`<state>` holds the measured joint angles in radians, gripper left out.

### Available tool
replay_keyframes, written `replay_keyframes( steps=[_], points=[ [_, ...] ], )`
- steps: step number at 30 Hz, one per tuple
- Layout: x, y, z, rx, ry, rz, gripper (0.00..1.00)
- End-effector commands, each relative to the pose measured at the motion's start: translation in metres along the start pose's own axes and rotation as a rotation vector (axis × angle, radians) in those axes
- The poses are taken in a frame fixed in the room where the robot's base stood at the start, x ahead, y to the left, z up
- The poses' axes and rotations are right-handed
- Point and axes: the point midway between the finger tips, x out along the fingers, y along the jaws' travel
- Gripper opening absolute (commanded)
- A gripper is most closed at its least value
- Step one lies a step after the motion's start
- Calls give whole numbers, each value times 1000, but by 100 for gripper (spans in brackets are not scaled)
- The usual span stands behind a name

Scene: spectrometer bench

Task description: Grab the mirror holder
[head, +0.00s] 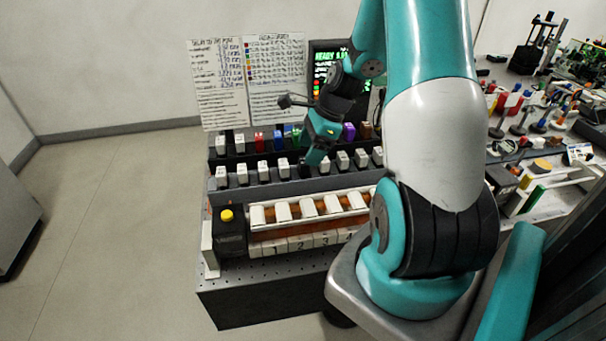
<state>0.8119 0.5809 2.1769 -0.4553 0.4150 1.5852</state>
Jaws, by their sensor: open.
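My gripper (314,160) is teal and black and hangs over the racks of small blocks on the bench. It is open, and I see nothing held between its fingers. I cannot make out for sure which thing is the mirror holder. Several small mounts on posts (520,118) stand on the right-hand bench, well away from my gripper and on the other side of my arm. They are too small to tell apart.
A front rack holds white blocks (283,211) above numbered slots. Behind are rows of white blocks (241,175) and coloured blocks (260,142). A dark box with a yellow button (227,215) is at left. Sheets (276,75) and a screen (325,55) stand behind.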

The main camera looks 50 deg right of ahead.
Motion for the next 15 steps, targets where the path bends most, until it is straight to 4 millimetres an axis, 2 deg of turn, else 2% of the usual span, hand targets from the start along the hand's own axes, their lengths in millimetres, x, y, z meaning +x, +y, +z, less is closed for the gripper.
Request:
replay_keyframes(
  steps=[3,7,15],
  points=[
    [18,7,3,1,-2,9,72],
    [35,6,2,0,-1,5,72],
    [40,5,2,0,0,0,72]
  ],
)
